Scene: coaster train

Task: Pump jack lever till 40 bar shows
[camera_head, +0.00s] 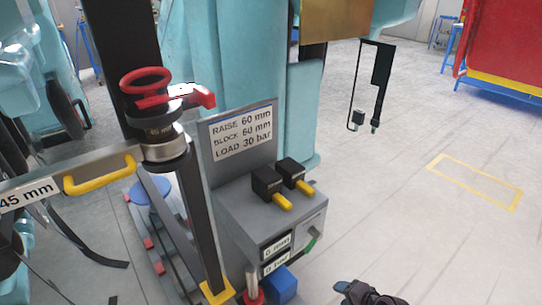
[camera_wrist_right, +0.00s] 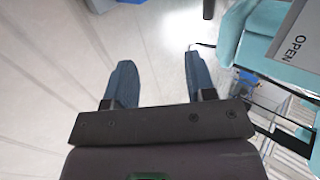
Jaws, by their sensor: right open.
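A grey control box (camera_head: 240,207) stands at the centre of the head view. Its front has two small readouts; the upper (camera_head: 277,246) seems to show 0 mm and the lower (camera_head: 277,263) 0 bar. A green-gripped lever (camera_head: 312,241) projects at its right side; I cannot tell whether it is the jack lever. My left gripper is out of view.
A sign (camera_head: 241,132) reads RAISE 60 mm, BLOCK 60 mm, LOAD 30 bar. Two black valves with yellow handles (camera_head: 282,200) sit on the box. A red handwheel (camera_head: 146,80) tops a column at left. A panel marked OPEN (camera_wrist_right: 297,45) is at wrist right.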

